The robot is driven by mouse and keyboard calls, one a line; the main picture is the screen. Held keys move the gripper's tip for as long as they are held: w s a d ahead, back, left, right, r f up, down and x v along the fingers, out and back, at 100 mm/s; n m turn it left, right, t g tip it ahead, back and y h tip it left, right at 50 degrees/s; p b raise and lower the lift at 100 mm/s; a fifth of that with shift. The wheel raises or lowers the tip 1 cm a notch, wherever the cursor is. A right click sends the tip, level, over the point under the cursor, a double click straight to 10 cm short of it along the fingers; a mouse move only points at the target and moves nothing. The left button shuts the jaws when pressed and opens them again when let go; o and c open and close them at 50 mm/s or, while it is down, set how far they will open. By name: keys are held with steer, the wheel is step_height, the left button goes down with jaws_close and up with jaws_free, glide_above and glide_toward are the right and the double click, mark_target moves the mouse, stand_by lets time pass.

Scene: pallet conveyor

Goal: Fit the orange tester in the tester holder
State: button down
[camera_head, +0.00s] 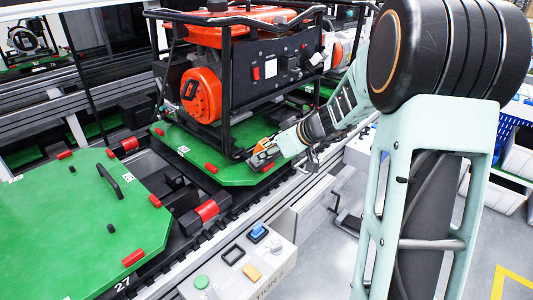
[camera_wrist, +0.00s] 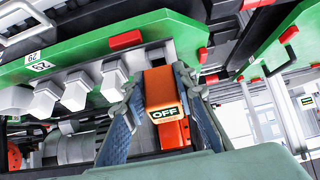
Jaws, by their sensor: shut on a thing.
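The orange tester (camera_wrist: 160,88) is between the two fingers of my gripper (camera_wrist: 162,118) in the wrist view. Its near face carries an "OFF" label, and a red-orange part shows below it. My gripper is shut on it. In the head view my gripper (camera_head: 264,156) is at the front edge of the green pallet (camera_head: 235,178) that bears the generator. Only a little orange shows at its jaws there. On the control box (camera_head: 270,284) is an empty black square frame (camera_head: 233,254); I cannot tell whether this is the tester holder.
The generator (camera_head: 240,75) in its black cage stands close behind my gripper. A second green pallet (camera_head: 75,215) with a black handle lies at the left. The control box also bears a blue piece (camera_head: 258,231), a green button (camera_head: 201,282) and an orange piece (camera_head: 251,273).

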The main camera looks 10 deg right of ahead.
steer(key=shift+w+a+f+b, duration=0.15)
steer(key=shift+w+f+b, duration=0.05)
steer(key=shift+f+b, duration=0.3)
steer(key=shift+w+a+f+b, duration=0.15)
steer(key=shift+f+b, duration=0.25)
steer(key=shift+b, duration=0.2)
steer(key=c, duration=1.5)
jaws_free()
